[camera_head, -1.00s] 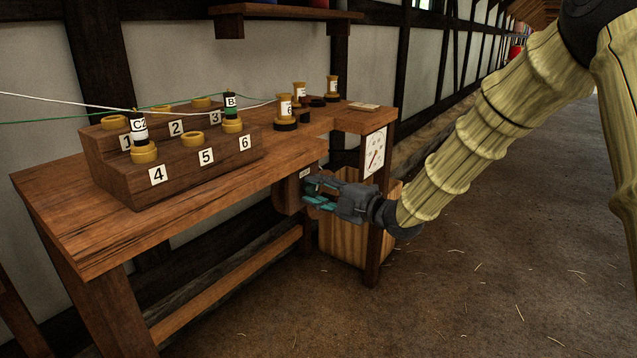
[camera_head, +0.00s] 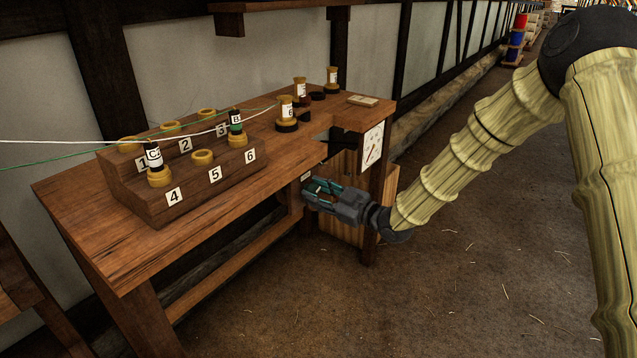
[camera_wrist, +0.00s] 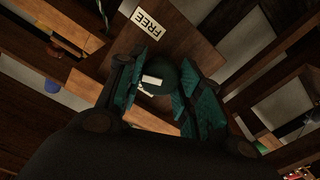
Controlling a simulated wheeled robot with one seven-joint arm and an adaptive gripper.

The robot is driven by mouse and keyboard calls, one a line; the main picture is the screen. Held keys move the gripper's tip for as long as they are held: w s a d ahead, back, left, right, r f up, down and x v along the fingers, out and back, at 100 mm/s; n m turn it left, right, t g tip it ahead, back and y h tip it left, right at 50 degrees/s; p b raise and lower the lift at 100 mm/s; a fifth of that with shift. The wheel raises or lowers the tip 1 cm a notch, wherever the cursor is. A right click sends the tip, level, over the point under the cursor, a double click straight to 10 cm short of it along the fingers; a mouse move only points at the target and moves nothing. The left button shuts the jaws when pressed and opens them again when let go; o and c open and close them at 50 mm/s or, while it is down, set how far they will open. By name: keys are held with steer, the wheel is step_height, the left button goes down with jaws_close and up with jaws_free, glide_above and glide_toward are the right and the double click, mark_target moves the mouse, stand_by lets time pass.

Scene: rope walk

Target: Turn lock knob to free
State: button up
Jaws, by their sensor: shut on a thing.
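The lock knob (camera_wrist: 183,75) is a dark round piece with a white mark on it, on a brown wooden panel (camera_wrist: 185,38) under the bench edge. A "FREE" label (camera_wrist: 147,20) is on this panel, above and left of the knob in the wrist view. My gripper (camera_wrist: 165,92) has its teal pads on both sides of the knob and is shut on it. In the head view my gripper (camera_head: 318,190) is at the bench's front, below the top, and hides the knob. The white mark does not point clearly at the label.
The wooden bench (camera_head: 110,245) carries a stepped, numbered block (camera_head: 150,207) with spools. More spools (camera_head: 286,112) stand behind. Cords cross above the block. The floor at right is open.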

steer(key=m+p, duration=0.3)
steer(key=m, duration=0.1)
steer(key=shift+s+r+m+p, duration=0.1)
steer(key=shift+m+p, duration=1.3)
steer(key=shift+m, duration=0.8)
steer(key=shift+f, duration=0.2)
steer(key=o, duration=1)
steer(key=v, duration=1.2)
